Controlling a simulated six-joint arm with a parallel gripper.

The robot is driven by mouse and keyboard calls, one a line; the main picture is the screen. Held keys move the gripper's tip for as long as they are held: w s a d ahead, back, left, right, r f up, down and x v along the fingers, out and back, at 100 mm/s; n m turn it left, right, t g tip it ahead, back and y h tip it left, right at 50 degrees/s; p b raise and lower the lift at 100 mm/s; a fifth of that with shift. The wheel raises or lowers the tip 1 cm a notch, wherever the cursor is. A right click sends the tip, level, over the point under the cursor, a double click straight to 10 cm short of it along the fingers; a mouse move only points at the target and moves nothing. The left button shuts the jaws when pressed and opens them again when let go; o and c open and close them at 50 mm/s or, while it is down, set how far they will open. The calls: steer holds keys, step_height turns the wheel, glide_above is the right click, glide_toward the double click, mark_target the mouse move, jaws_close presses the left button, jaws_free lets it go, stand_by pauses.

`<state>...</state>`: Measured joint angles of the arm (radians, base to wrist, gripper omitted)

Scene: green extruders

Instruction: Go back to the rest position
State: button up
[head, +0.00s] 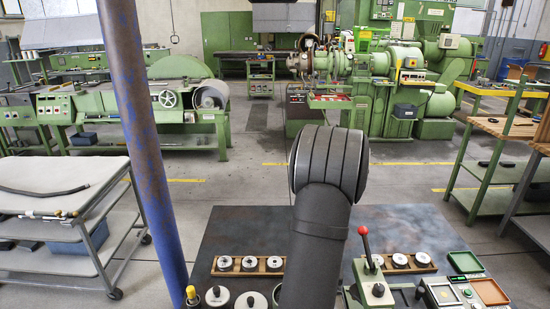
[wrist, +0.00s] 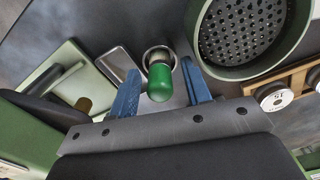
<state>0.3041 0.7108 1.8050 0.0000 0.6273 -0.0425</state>
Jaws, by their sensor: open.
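My gripper (wrist: 160,66) shows in the wrist view with its two blue fingers spread apart. A green rounded knob or handle (wrist: 159,82) appears between the fingers, with visible gaps on both sides. Behind it is a round metal cup or ring (wrist: 158,53); whether the green piece stands in it I cannot tell. Nothing is held. In the head view my dark arm rises in the middle foreground and the gripper is hidden.
A green-rimmed perforated pan (wrist: 243,68) and a small metal tray (wrist: 121,64) are near the fingers. The dark table carries wooden racks of discs (head: 235,271), a red-knobbed lever (head: 366,243) and a green tray (head: 466,262). A blue post (head: 148,150) stands left.

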steer(key=shift+r, duration=0.9)
step_height(320, 180, up, 10)
step_height(320, 180, down, 13)
steer(key=shift+r, duration=0.15)
step_height(320, 180, up, 11)
steer(key=w+a+n, duration=0.3)
steer(key=w+a, duration=1.4)
steer(key=f, duration=0.5)
steer(key=shift+s+d+f, duration=0.1)
steer(key=shift+s+d, duration=0.05)
steer(key=shift+s, duration=0.05)
